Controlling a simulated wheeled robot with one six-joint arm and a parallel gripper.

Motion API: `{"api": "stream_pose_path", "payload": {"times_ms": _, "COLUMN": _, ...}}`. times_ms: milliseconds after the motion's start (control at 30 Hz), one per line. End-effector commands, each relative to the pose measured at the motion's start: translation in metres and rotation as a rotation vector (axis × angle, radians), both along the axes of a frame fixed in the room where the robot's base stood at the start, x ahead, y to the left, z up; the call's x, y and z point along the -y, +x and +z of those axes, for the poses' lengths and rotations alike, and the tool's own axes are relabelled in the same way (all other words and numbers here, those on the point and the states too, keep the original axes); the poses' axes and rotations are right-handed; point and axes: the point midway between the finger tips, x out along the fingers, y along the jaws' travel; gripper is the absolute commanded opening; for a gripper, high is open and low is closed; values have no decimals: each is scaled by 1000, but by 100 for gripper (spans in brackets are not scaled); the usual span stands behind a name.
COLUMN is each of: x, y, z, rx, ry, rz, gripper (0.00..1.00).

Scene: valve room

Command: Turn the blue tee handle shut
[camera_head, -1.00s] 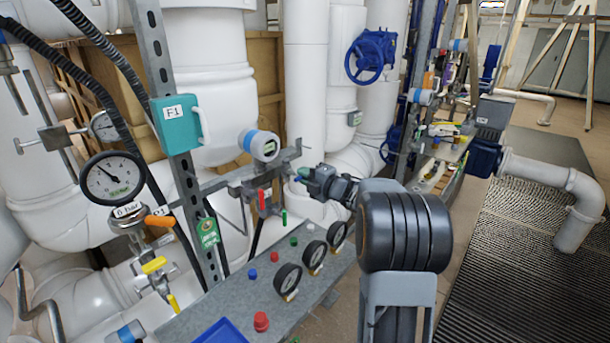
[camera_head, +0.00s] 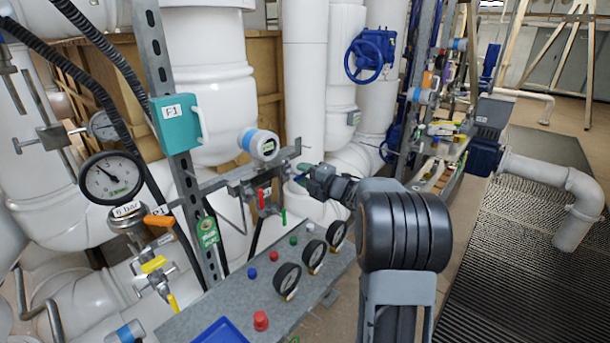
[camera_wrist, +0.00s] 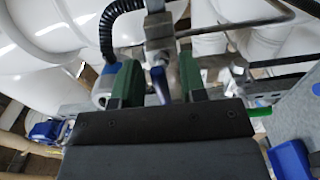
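The blue tee handle (camera_wrist: 159,84) shows in the wrist view as a small dark blue piece below a metal pipe fitting. My gripper (camera_wrist: 157,80) has two green fingertips, one on each side of this blue piece. A gap shows between the handle and each finger, so the gripper is open around it and not clamped. In the head view my gripper (camera_head: 306,177) is at the pipe fittings above the grey panel. The handle cannot be made out there; the gripper seems to cover it.
A red handle (camera_head: 264,199) hangs just left of my gripper. A blue-and-white sensor (camera_head: 262,144) sits above left. Below is a grey panel (camera_head: 215,302) with dial gauges (camera_head: 288,280) and coloured knobs. A large blue handwheel (camera_head: 370,56) is behind. Open floor lies right.

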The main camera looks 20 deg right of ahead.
Motion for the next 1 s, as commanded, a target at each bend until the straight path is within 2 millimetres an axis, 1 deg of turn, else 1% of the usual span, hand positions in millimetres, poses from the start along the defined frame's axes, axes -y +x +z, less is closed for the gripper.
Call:
{"api": "stream_pose_path", "payload": {"times_ms": 167, "x": 8, "y": -15, "z": -1, "rx": 0, "ry": -1, "rz": -2, "gripper": 39}}
{"api": "stream_pose_path", "payload": {"times_ms": 500, "x": 37, "y": -78, "z": -1, "rx": 0, "ry": -1, "rz": -5, "gripper": 39}}
{"api": "stream_pose_path", "payload": {"times_ms": 700, "x": 50, "y": -106, "z": -1, "rx": 0, "ry": 0, "rz": -4, "gripper": 39}}
{"api": "stream_pose_path", "payload": {"times_ms": 833, "x": 55, "y": -117, "z": 0, "rx": 0, "ry": 0, "rz": -3, "gripper": 39}}
{"api": "stream_pose_path", "payload": {"times_ms": 1000, "x": 57, "y": -124, "z": 0, "rx": 0, "ry": 1, "rz": -1, "gripper": 39}}
